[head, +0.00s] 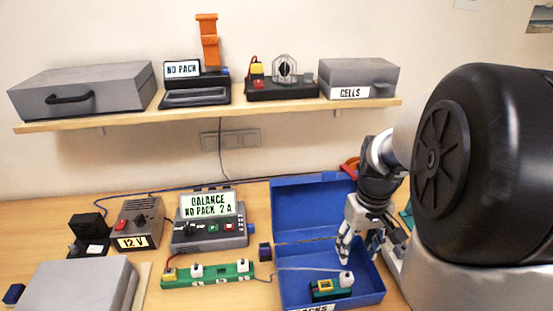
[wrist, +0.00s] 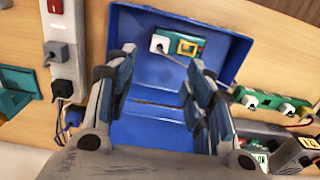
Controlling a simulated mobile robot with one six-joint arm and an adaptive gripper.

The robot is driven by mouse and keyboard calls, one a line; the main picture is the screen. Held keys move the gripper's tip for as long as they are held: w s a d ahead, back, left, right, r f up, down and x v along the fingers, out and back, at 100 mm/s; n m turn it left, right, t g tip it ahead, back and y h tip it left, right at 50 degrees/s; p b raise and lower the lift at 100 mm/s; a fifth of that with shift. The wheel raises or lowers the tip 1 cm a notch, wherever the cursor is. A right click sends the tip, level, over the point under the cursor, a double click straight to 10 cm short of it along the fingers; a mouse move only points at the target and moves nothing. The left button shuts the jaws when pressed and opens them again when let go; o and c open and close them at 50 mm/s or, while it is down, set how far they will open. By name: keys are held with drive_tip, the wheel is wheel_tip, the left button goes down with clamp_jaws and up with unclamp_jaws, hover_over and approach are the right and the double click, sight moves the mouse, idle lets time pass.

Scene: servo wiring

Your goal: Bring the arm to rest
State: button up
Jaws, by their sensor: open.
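My gripper (head: 358,256) hangs over the right side of the open blue box (head: 293,292) in the head view. In the wrist view my gripper (wrist: 158,100) has its two fingers spread apart with nothing between them. The blue box (wrist: 133,83) lies below and beyond the fingers. Inside it is a green pack (head: 331,289) with a yellow-framed part and a white plug, also in the wrist view (wrist: 203,46). I cannot tell whether the fingertips are below the box's rim.
A green strip with white plugs (head: 208,275) lies left of the box. The balance charger (head: 209,220) and the 12 V supply (head: 137,223) stand behind it. A thin cable runs from the strip into the box. A shelf (head: 210,112) on the wall holds cases and devices.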

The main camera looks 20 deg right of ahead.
drive_tip(key=shift+a, duration=0.1)
drive_tip(key=s+a+r+n+t, duration=0.1)
drive_tip(key=s+a+r, duration=0.3)
drive_tip(key=a, duration=0.6)
drive_tip(key=s+a+r+n+t, duration=0.1)
drive_tip(key=s+a+r+t, duration=0.2)
drive_tip(key=a, duration=0.7)
wheel_tip(320, 180, up, 3)
drive_tip(key=shift+s+r+n+t, duration=0.1)
drive_tip(key=shift+s+n+t, duration=0.25)
drive_tip(key=shift+s, duration=0.7)
